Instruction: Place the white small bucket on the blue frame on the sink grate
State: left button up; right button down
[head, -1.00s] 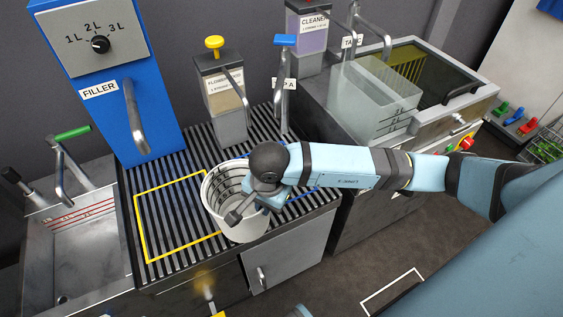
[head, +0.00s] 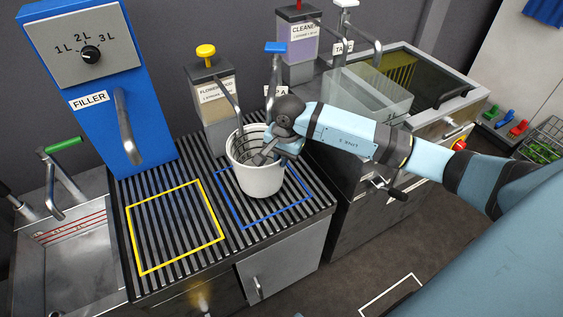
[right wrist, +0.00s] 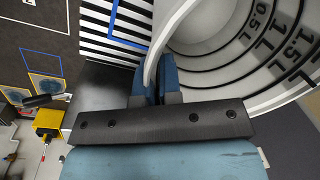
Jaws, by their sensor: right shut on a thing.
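The white small bucket (head: 258,182) is upright over the blue frame (head: 277,214) on the striped sink grate (head: 180,255). The frame's left and front edges show, and the bucket hides part of its inside. I cannot tell if the bucket's base touches the grate. My right gripper (head: 268,152) is shut on the bucket's rim at its right side. In the right wrist view the blue fingers (right wrist: 157,85) pinch the bucket wall (right wrist: 185,22), and volume marks show inside. The left gripper is not in view.
A yellow frame (head: 133,240) on the grate's left is empty. The blue filler (head: 100,95), a flower food dispenser (head: 206,85) and a tap (head: 275,80) stand behind. A clear container (head: 370,95) stands on the right sink. A metal basin (head: 75,265) is at left.

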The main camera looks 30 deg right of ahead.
jog(key=shift+a+f, duration=0.1)
jog(key=shift+f, duration=0.7)
jog(key=shift+f, duration=0.15)
jog(key=c, duration=1.3)
grip_release()
